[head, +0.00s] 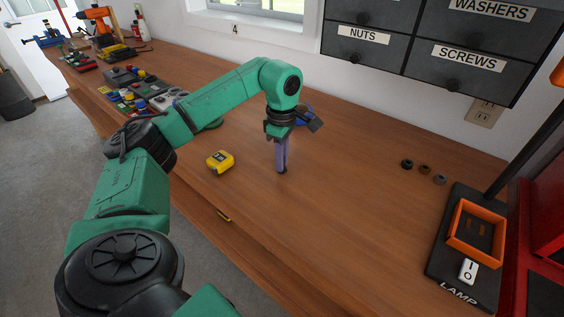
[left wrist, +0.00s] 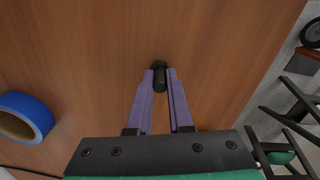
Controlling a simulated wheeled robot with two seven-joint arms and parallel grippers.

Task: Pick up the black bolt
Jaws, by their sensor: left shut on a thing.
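The black bolt (left wrist: 159,77) is between the fingertips of my left gripper (left wrist: 160,82) in the left wrist view. Its wider head points away from the gripper and its shaft lies between the purple fingers. In the head view my left gripper (head: 282,168) points down at the middle of the wooden workbench (head: 340,215). Its fingers are close together on the bolt, which barely shows there as a dark spot at the tips. I cannot tell whether the bolt touches the bench top. My right gripper is not in view.
A yellow tape measure (head: 220,161) lies left of the gripper. A blue tape roll (left wrist: 25,117) lies nearby. Several small dark nuts (head: 424,169) and a lamp base with an orange tray (head: 451,239) are at the right. Bench between is clear.

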